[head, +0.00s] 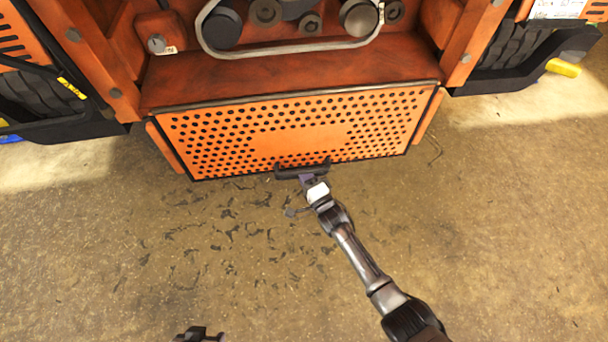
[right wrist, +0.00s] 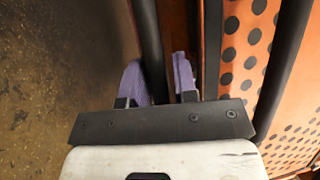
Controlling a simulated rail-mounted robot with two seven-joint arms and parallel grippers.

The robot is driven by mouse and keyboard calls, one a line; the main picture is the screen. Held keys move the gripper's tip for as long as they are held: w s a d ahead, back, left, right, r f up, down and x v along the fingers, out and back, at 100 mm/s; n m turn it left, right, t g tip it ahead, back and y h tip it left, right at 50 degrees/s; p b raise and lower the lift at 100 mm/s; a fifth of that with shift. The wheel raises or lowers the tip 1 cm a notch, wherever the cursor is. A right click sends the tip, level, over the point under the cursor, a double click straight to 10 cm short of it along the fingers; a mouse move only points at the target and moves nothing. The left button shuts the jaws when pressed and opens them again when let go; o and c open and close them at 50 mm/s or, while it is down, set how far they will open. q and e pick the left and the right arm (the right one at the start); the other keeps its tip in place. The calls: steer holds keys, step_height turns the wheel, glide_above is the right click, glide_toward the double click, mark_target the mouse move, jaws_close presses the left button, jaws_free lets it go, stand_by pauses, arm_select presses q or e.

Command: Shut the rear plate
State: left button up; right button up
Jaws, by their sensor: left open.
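The rear plate (head: 290,131) is an orange perforated panel with a dark frame, low on the orange machine in the head view. I cannot tell how far it stands from the body behind it. A black bar handle (head: 289,170) runs along its lower edge. My right gripper (head: 305,177) is at this handle. In the right wrist view its two purple fingers (right wrist: 158,82) lie on either side of the black handle bar (right wrist: 149,45), close against it, with the perforated plate (right wrist: 245,50) to the right. My left gripper (head: 198,335) is open, partly cut off at the bottom edge, away from the plate.
Above the plate are an orange ledge (head: 290,72) and a belt (head: 290,50) around dark pulleys. Tyres (head: 45,95) and black frames flank the machine on both sides, with a yellow part (head: 563,68) at the right. The floor (head: 130,240) in front is free, with dark scraps scattered.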

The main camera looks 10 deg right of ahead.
steer(key=shift+c, duration=0.3)
jaws_close()
